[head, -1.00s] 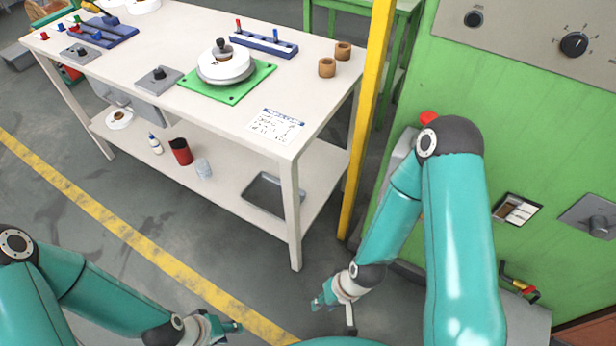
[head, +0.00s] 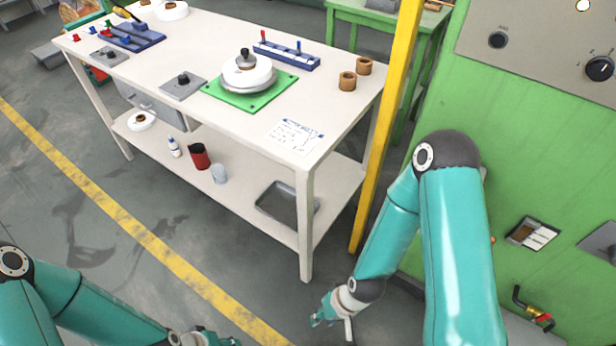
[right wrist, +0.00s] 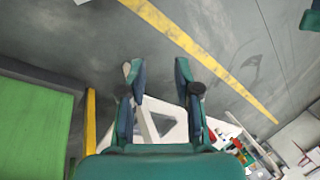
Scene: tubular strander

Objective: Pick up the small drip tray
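The small drip tray (head: 280,204) is a shallow grey tray lying on the lower shelf (head: 236,203) of the workbench, near its right end. The bench's front right leg hides part of its right side. My right gripper (head: 322,318) is low over the floor, in front of and below the tray, apart from it. In the right wrist view its two fingers (right wrist: 159,72) stand apart with nothing held between them. My left gripper (head: 213,338) is at the bottom edge of the head view, partly cut off, far from the tray.
The front right bench leg (head: 306,230) and a yellow post (head: 381,140) stand close to the tray. A red-black cup (head: 199,157) and a grey cup (head: 218,174) share the shelf. A green machine cabinet (head: 545,160) is on the right. Floor in front is clear.

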